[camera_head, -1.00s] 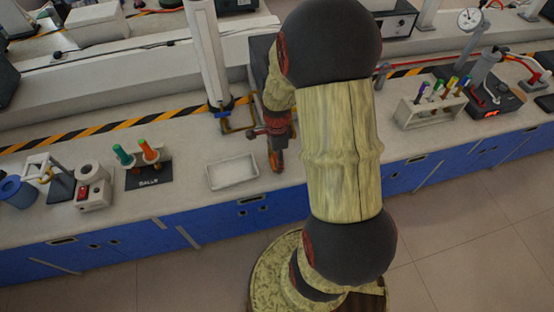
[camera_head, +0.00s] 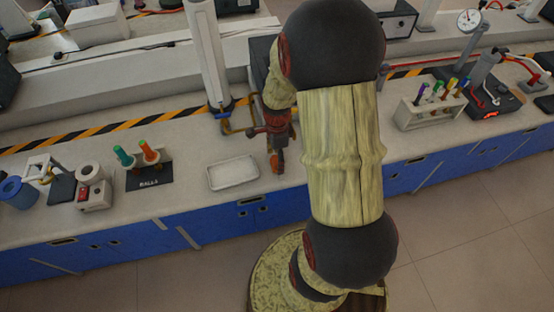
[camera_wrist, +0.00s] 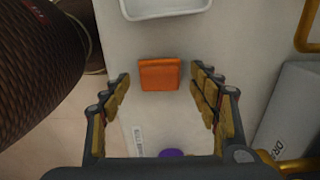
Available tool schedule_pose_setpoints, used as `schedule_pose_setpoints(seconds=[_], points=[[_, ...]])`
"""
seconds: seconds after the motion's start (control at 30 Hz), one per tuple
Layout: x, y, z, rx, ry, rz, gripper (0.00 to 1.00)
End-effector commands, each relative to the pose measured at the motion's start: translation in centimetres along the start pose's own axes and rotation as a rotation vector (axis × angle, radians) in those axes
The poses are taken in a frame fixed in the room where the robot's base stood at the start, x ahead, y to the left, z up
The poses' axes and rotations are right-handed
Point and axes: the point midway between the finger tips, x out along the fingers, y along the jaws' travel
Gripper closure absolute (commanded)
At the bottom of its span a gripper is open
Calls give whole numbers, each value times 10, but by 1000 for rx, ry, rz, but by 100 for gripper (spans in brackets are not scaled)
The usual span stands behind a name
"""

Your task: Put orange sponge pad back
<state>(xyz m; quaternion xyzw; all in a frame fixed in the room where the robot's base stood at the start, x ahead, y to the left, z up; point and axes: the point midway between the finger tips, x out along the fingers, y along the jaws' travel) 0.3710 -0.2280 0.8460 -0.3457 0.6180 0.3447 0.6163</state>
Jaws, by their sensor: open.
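The orange sponge pad (camera_wrist: 159,74) lies on the pale bench top in the wrist view, below the white tray in the picture. My gripper (camera_wrist: 159,85) is open, with one finger to the left and one to the right of the pad, and gaps on both sides. Nothing is held. In the head view my gripper (camera_head: 278,165) hangs just right of the white tray (camera_head: 233,186); I cannot clearly tell the pad from the gripper there.
The tray's rim (camera_wrist: 165,16) is at the top of the wrist view. A grey box (camera_wrist: 288,112) stands to the right, and a purple item (camera_wrist: 171,153) shows between the finger bases.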

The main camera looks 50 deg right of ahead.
Motion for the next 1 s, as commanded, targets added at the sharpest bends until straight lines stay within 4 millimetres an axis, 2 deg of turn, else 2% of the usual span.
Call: schedule_pose_setpoints(seconds=[0.03, 0.3, 0.5, 0.7, 0.77, 0.87, 1.0], points=[[-13, -1, 0, 0, 0, -4, 39], [-69, -1, 0, 0, 0, -4, 39], [-97, -1, 0, 0, 0, -2, 39], [-115, 1, 6, -44, 0, -13, 39], [-129, 3, 16, -124, 2, -35, 39], [-165, 14, 44, -366, 10, -96, 39], [-226, 50, 92, -849, 46, -214, 39]])
